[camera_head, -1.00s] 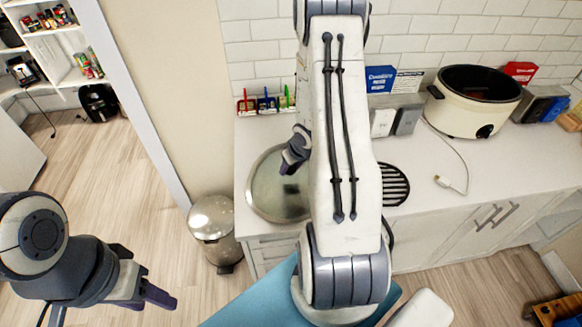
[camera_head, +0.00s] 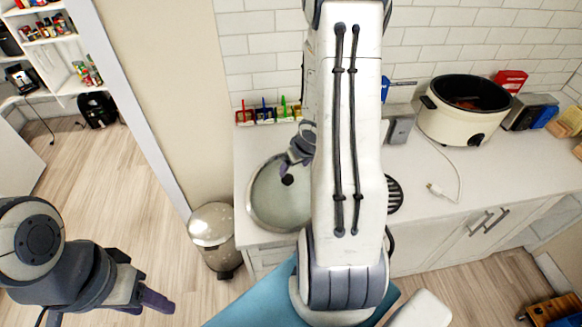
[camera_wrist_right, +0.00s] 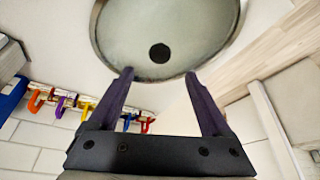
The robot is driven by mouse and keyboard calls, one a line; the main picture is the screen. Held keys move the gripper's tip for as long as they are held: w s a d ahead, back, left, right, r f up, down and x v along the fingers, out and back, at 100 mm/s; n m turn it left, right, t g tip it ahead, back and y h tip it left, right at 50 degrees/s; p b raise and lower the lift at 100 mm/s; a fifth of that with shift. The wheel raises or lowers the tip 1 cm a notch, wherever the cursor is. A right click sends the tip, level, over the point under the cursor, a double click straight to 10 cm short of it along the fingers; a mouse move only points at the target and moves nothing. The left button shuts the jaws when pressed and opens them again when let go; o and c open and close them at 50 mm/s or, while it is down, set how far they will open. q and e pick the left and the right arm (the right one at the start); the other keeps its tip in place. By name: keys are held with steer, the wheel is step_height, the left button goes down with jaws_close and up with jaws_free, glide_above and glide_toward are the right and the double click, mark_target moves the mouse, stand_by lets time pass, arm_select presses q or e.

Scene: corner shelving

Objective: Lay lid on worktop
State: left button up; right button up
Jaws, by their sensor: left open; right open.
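The lid (camera_head: 268,199) is a round glass disc with a metal rim and a black knob (camera_head: 288,180). It lies flat on the left end of the white worktop (camera_head: 425,200); my right arm hides part of its right side. My right gripper (camera_head: 292,160) is open and empty just above the lid's far part. In the right wrist view the open fingers (camera_wrist_right: 160,75) point at the lid (camera_wrist_right: 190,28), with the knob beyond the tips and clear of them. My left gripper (camera_head: 148,288) is open and empty over the floor at lower left.
A cream slow cooker (camera_head: 462,112) stands uncovered at the back of the worktop, its cable lying in front. A small rack with coloured items (camera_head: 268,113) is behind the lid. A metal bin (camera_head: 214,235) stands left of the cabinet. A black slatted disc (camera_head: 395,195) is partly hidden by my arm.

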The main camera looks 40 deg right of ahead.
steer(key=a+r+n+g, duration=0.1)
steer(key=a+r+n, duration=0.1)
steer(key=a+r, duration=0.55)
steer(key=a+r+n, duration=0.2)
steer(key=a+r, duration=0.3)
steer(key=a, duration=0.6)
steer(key=s+a+r+n+g, duration=0.1)
steer(key=s+a+r+n, duration=0.1)
steer(key=s+a, duration=0.5)
steer(key=s+a+r+n+g+y, duration=0.1)
steer(key=s+a+r+n+g, duration=0.1)
steer(key=s+a, duration=0.5)
steer(key=s+r+n+p, duration=0.1)
steer(key=s, duration=0.2)
steer(key=shift+a+r+y, duration=0.15)
steer(key=shift+a+y, duration=0.15)
steer(key=shift+a, duration=0.1)
steer(key=shift+s, duration=0.1)
